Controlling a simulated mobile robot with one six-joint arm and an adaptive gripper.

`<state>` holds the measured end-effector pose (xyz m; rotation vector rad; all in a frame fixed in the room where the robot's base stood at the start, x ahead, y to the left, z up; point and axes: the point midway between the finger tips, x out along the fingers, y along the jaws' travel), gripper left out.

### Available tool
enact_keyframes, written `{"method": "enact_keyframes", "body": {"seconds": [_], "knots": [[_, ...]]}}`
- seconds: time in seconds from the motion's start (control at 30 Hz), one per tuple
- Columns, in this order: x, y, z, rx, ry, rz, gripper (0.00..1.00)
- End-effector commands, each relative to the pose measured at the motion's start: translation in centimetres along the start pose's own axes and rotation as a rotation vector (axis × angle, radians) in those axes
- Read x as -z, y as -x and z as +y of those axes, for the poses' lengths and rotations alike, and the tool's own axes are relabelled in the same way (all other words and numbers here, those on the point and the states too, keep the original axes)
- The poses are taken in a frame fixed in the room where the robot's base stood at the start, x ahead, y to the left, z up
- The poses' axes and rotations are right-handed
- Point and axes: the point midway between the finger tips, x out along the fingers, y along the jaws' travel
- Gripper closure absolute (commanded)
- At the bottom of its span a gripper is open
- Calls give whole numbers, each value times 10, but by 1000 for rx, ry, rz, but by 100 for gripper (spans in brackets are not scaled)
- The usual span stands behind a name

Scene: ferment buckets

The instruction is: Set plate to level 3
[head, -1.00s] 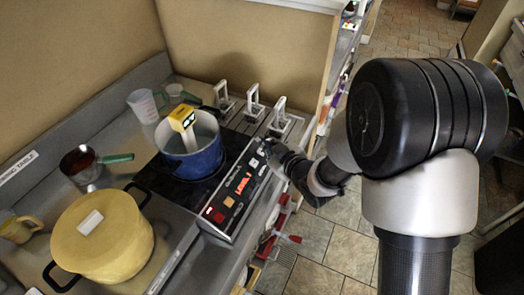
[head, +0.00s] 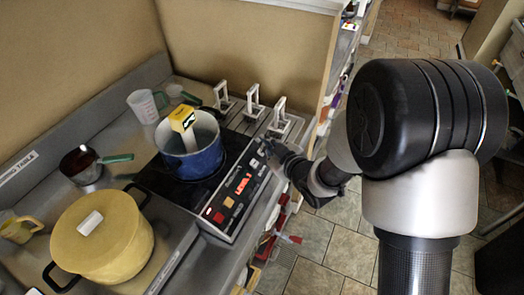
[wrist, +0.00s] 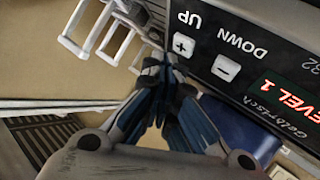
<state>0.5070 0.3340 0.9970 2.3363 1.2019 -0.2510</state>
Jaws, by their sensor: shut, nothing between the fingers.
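The hot plate (head: 152,181) is a black cooktop whose sloped control panel (head: 213,218) has a red lit display (head: 242,184). In the wrist view the display (wrist: 284,96) reads level 1, its left end cut off by the frame edge. The UP plus button (wrist: 184,45) and the DOWN minus button (wrist: 226,67) sit side by side. My gripper (wrist: 168,64) is shut and empty, its tips just beside the plus button; I cannot tell whether they touch it. In the head view my gripper (head: 267,148) is at the panel's far end.
A blue pot (head: 205,163) with a yellow-topped device (head: 182,118) stands on the plate. A lidded yellow pot (head: 120,245), a saucepan (head: 80,165) and a measuring jug (head: 143,105) are left of it. White upright frames (head: 280,112) stand behind the panel, close to my gripper.

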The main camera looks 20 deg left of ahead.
Motion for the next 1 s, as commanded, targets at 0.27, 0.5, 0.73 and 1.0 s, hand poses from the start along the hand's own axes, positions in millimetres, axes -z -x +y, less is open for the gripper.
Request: {"method": "enact_keyframes", "body": {"seconds": [0.27, 0.5, 0.73, 1.0], "knots": [[-5, -6, -4, 0, 0, 1, 100], [-4, -6, -4, 0, 0, 1, 100], [-4, -6, -4, 0, 0, 0, 100], [-6, -8, -6, 0, 0, 0, 100]]}}
